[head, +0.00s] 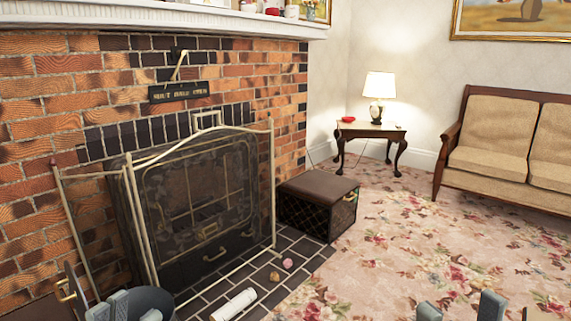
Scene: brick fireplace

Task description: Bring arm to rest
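My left gripper (135,308) shows at the bottom left edge of the head view, with grey fingertips apart and nothing seen between them. It is in front of a dark round bucket (158,298) on the hearth; I cannot tell whether it touches the bucket. My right gripper (460,309) just enters at the bottom right edge, over the floral carpet. Its grey fingertips are apart with only carpet seen between them. Most of both grippers and both arms are below the picture.
A fireplace screen (200,205) stands before the brick fireplace. A white cylinder (234,304) and two small round things (287,263) (274,276) lie on the tiled hearth. A brown box (318,207), lamp table (368,131) and sofa (500,140) stand farther back. The carpet (400,240) is clear.

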